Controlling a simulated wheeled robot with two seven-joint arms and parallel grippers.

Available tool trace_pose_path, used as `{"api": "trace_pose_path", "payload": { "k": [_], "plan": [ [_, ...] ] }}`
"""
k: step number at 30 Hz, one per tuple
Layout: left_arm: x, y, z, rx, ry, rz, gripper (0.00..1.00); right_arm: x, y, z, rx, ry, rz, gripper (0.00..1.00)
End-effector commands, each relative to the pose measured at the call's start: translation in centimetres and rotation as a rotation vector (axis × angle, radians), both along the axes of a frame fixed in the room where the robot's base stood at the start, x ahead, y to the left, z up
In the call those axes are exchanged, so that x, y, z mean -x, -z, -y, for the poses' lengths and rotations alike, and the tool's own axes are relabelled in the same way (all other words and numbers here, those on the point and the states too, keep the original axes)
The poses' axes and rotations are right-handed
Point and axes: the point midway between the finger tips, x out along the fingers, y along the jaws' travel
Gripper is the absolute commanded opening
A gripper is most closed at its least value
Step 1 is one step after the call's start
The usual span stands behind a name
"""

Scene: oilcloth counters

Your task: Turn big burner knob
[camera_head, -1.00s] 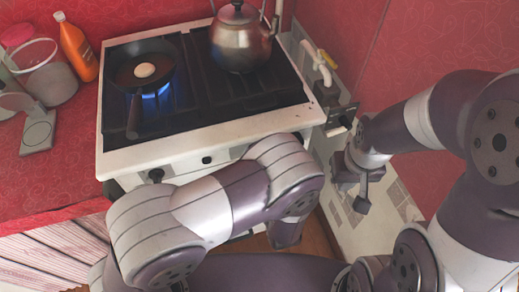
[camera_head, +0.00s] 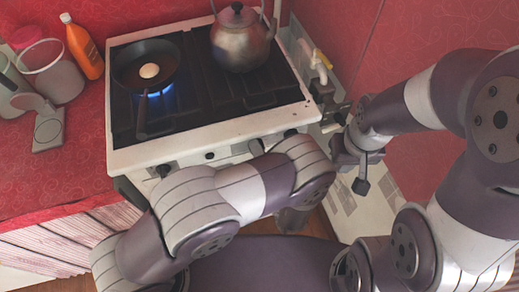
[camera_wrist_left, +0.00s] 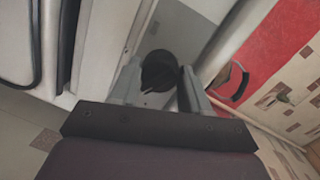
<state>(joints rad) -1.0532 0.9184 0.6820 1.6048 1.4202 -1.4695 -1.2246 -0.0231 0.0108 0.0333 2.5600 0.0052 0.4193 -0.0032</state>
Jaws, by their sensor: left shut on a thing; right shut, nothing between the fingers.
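The white stove (camera_head: 215,133) has black knobs on its front panel, among them a left knob (camera_head: 163,171), a small middle knob (camera_head: 210,156) and a right knob (camera_head: 257,147). In the left wrist view a round black knob (camera_wrist_left: 158,70) sits between the fingers of my left gripper (camera_wrist_left: 160,84), which is shut on it. I cannot tell which head-view knob this is. My left arm hides its gripper in the head view. My right gripper (camera_head: 357,166) is shut and empty, right of the stove.
A frying pan (camera_head: 145,64) with an egg (camera_head: 149,71) stands over a blue flame (camera_head: 154,95). A steel kettle (camera_head: 241,42) stands at the back right. An orange bottle (camera_head: 83,48) and clear containers (camera_head: 52,72) stand on the red counter (camera_head: 75,150). A pipe valve (camera_head: 323,62) is right of the stove.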

Motion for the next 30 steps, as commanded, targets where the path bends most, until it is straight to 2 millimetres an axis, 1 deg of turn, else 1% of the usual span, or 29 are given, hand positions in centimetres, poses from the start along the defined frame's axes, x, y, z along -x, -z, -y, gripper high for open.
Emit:
{"api": "trace_pose_path", "payload": {
  "k": [6,13,21,30],
  "plan": [
    [0.06,0.04,-0.12,-0.146,-0.002,-0.050,0.16,0.00,-0.55,0.00,0.000,0.000,0.000,0.00],
    [0.03,0.06,-0.05,-0.244,-0.002,-0.081,0.16,0.00,-0.79,0.00,0.000,0.000,0.000,0.00],
    [0.02,0.05,-0.03,-0.289,-0.002,-0.095,0.16,0.00,-0.88,0.00,0.000,0.000,0.000,0.00],
    [0.02,0.03,-0.03,-0.294,-0.001,-0.096,0.16,0.00,-0.88,0.00,0.000,0.000,0.000,0.00]
  ]
}}
